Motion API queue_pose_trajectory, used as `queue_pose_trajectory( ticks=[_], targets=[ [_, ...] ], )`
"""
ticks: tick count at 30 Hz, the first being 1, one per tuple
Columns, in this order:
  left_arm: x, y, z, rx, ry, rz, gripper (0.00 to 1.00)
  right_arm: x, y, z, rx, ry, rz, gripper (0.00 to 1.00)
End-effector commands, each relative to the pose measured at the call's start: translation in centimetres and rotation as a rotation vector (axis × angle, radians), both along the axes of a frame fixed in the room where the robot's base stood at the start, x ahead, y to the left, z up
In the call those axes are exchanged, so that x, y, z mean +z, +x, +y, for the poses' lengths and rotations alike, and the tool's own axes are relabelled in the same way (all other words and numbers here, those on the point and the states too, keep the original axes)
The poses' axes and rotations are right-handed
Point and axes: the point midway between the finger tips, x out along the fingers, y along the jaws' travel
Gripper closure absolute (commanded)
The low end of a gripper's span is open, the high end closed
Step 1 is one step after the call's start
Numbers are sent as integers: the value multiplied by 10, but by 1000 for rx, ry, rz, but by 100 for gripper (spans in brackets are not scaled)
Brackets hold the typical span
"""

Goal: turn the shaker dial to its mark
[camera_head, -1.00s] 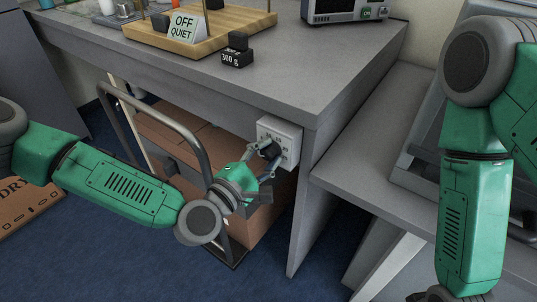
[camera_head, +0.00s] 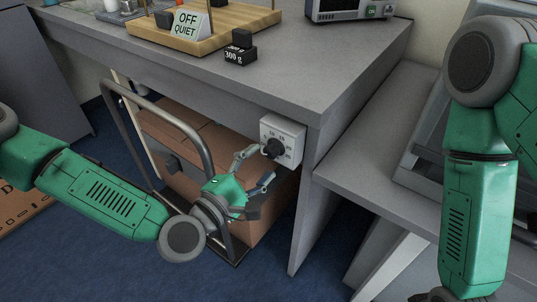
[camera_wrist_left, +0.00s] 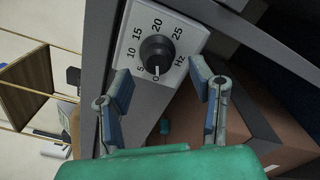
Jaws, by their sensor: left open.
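The shaker dial is a black round knob (camera_head: 274,147) on a pale panel (camera_head: 295,133) fixed to the bench's side below the top. In the left wrist view the knob (camera_wrist_left: 157,51) has a white pointer line aimed down at the 0. The scale runs 0, 5, 10, 15, 20, 25 Hz around it. My left gripper (camera_head: 256,168) is open and empty, just below and left of the knob, apart from it. In the wrist view its fingers (camera_wrist_left: 160,80) stand spread on either side below the knob. My right gripper is out of view; only the right arm shows.
A metal cart handle (camera_head: 165,118) and cardboard boxes (camera_head: 220,145) are under the bench, close to my left arm. A lower grey bench (camera_head: 375,190) is at the right.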

Motion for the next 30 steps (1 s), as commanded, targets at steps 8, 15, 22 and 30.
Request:
queue_pose_trajectory(
  ticks=[8, 15, 22, 30],
  targets=[
    [-2, -46, 35, 0, 1, 6, 50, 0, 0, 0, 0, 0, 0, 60],
    [-2, -63, 47, 0, 1, 6, 50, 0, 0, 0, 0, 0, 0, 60],
    [-2, -64, 47, 0, 1, 5, 50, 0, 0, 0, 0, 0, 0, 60],
    [-2, -64, 47, -1, 1, 5, 50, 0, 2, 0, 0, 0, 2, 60]
  ],
)
